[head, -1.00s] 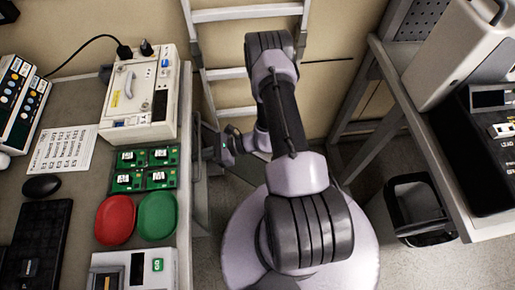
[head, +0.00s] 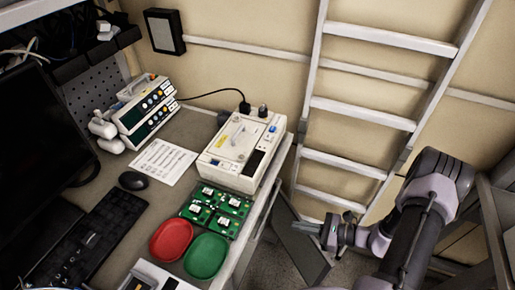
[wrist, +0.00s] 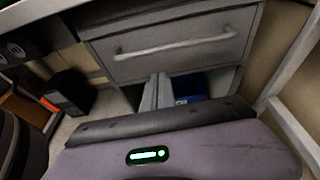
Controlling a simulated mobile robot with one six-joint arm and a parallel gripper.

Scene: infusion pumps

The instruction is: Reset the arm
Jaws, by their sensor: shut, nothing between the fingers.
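My arm (head: 418,230) stands at the right of the head view, bent, in front of the ladder. My gripper (head: 326,232) is at its left end, in the gap to the right of the desk. It holds nothing. In the wrist view the two grey fingers (wrist: 157,92) lie side by side, shut, in front of the space under a drawer (wrist: 175,48). The gripper housing with a green light fills the bottom of that view.
The desk holds a white machine (head: 238,150), green circuit boards (head: 215,207), a red dish (head: 171,240), a green dish (head: 206,256), a keyboard (head: 85,240) and stacked pumps (head: 147,115). A ladder (head: 360,110) leans against the back wall. An open dark panel (head: 300,243) hangs beside the desk.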

